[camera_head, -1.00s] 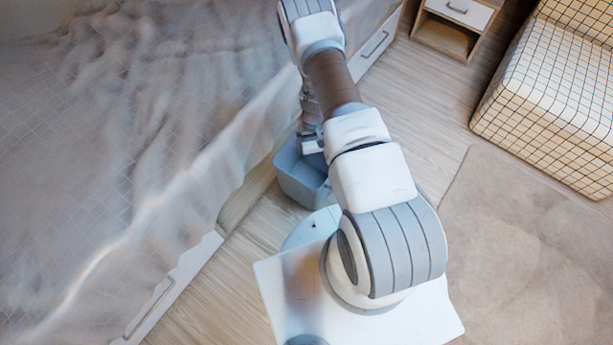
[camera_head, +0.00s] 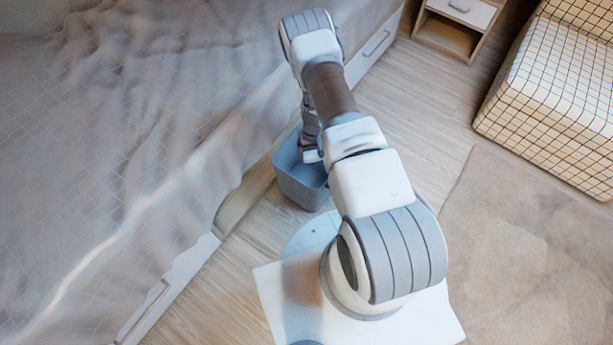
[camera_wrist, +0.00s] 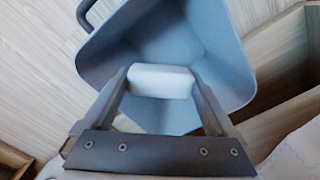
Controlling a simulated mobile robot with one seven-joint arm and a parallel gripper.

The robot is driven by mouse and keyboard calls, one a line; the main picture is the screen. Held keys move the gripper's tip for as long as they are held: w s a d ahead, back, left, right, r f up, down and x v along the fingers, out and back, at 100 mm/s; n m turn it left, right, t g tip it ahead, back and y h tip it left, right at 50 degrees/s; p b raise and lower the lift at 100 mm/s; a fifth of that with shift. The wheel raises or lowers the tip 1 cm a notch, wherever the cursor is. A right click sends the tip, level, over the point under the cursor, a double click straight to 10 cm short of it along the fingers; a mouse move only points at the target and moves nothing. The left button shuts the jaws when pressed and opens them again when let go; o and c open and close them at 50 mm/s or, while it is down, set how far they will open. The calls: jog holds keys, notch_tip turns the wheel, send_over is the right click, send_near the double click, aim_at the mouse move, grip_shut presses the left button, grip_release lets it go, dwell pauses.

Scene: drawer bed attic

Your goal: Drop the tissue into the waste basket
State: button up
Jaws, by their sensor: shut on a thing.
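The waste basket (camera_head: 299,184) is a blue-grey bin standing on the wooden floor beside the bed, partly hidden by my arm in the head view. In the wrist view the basket (camera_wrist: 101,50) lies open beneath my gripper (camera_wrist: 161,83). My gripper is shut on the tissue (camera_wrist: 160,81), a white block-like piece held between the two fingertips. The tissue appears over the basket's opening, with the basket's inside behind it. How high it is above the rim I cannot tell.
The bed (camera_head: 110,150) with a draped cover fills the left, with drawers (camera_head: 160,300) along its side. A nightstand (camera_head: 470,25) and a checked armchair (camera_head: 555,100) stand at the upper right. A beige rug (camera_head: 530,260) covers the right floor.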

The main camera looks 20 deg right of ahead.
jog(key=o, duration=1)
jog(key=shift+c, duration=0.2)
jog(key=shift+r, duration=0.15)
notch_tip(320, 180, up, 17)
jog(key=p, duration=0.6)
jog(key=shift+r, duration=0.1)
